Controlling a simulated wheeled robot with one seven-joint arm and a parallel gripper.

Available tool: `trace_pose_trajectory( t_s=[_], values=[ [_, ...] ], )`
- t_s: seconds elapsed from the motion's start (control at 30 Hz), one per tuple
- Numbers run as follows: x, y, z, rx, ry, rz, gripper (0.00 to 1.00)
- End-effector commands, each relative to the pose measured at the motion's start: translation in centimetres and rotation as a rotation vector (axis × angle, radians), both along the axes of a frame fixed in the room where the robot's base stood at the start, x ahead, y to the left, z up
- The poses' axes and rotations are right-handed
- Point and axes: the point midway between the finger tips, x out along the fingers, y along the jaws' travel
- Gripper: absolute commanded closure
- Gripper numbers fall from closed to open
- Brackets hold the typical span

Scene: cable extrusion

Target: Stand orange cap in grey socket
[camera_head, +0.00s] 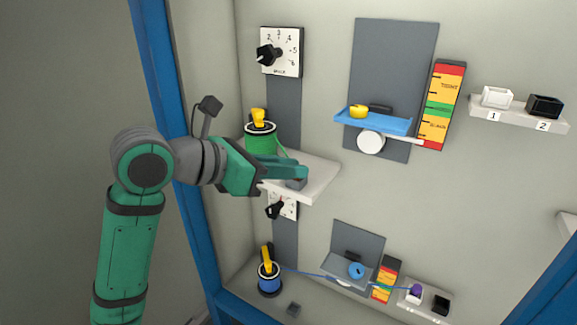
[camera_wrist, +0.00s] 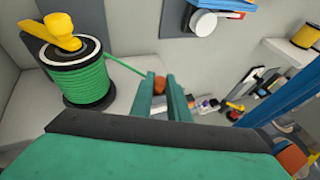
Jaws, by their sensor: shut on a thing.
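My gripper (camera_head: 304,173) is over the front part of a white shelf (camera_head: 325,166). In the wrist view its two green fingers (camera_wrist: 162,88) are shut on the small orange cap (camera_wrist: 159,83) near the tips. A green cable from the spool runs to the cap or close by it. In the head view the fingers hide the cap. A small dark grey block (camera_head: 297,184) shows at the shelf's edge just below the fingertips; it may be the grey socket, but its top is not clear.
The green spool (camera_head: 260,143) with a yellow handle stands on the shelf behind my gripper; it also shows in the wrist view (camera_wrist: 85,78). A blue tray (camera_head: 375,121) is on the wall at right. A blue spool (camera_head: 269,281) and grey block (camera_head: 293,309) are below.

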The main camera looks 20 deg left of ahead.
Motion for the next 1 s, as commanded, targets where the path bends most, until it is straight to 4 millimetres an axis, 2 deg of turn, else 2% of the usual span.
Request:
trace_pose_trajectory(
  t_s=[0.07, 0.1, 0.2, 0.57, 0.67, 1.0],
  values=[
    [0.0, 0.0, 0.0, 0.000, 0.000, 0.000, 1.00],
    [0.0, 0.0, 0.0, 0.000, 0.000, 0.000, 0.82],
    [0.0, 0.0, 0.0, 0.000, 0.000, 0.000, 0.63],
    [-0.3, 0.3, 0.2, 0.000, -0.001, 0.002, 0.63],
    [-1.1, 1.0, 0.6, 0.001, -0.002, 0.004, 0.63],
    [-5.8, 4.2, 3.0, 0.002, -0.001, 0.005, 0.63]
  ],
)
